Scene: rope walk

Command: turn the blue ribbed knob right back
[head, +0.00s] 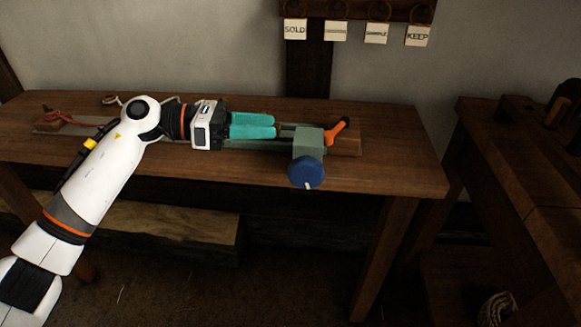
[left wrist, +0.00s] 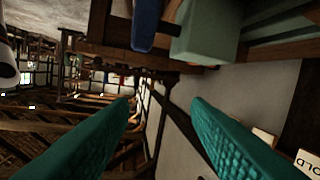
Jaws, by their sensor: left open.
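The blue ribbed knob (head: 306,173) sits on the front of a grey-green block (head: 309,142) at the table's front edge, with a small white mark at its lower rim. In the left wrist view the knob (left wrist: 145,25) shows at the top, beside the block (left wrist: 207,32). My left gripper (head: 274,126) has teal fingers and is open and empty. It is to the left of the block and above the table, apart from the knob. In the left wrist view nothing lies between its fingers (left wrist: 163,110). My right gripper is not in view.
An orange handle (head: 337,131) sticks up right of the block. The wooden table (head: 400,165) has a red cord (head: 65,117) at its left end. Another bench (head: 510,165) stands at the right.

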